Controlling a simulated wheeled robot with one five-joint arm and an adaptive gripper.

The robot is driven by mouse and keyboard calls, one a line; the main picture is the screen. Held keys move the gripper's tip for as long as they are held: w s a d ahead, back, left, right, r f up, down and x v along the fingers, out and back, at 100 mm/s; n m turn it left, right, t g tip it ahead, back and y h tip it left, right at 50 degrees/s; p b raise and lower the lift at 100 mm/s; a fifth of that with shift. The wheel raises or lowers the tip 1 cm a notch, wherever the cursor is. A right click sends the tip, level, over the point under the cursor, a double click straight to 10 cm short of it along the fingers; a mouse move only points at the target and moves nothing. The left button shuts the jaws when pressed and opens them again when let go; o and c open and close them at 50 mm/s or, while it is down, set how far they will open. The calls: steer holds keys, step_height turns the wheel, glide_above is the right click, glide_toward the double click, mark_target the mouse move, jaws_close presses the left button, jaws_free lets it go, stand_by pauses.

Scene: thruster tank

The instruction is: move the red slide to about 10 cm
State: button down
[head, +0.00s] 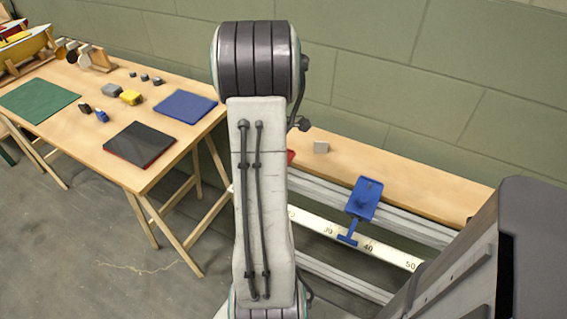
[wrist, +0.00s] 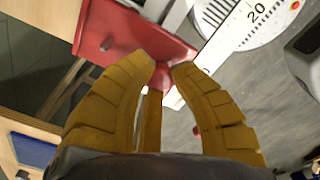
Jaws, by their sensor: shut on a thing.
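The red slide (wrist: 125,38) fills the upper middle of the wrist view, beside the white scale (wrist: 235,35). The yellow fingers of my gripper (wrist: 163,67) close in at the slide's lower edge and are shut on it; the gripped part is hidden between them. The mark 20 shows on the scale to the upper right, and part of another number shows beside the right fingertip. The slide's exact reading is hidden. In the head view my arm covers most of the red slide, leaving a small red edge (head: 291,156); my gripper is hidden there.
A blue slide (head: 367,195) stands on the same rails, its pointer between 30 and 40 on the scale. A table (head: 85,128) with mats and small parts stands at left.

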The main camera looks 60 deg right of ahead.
steer(key=shift+a+f, duration=0.1)
steer(key=c, duration=1)
jaws_free()
steer(key=shift+c, duration=0.2)
step_height(320, 180, up, 12)
stand_by(0.4)
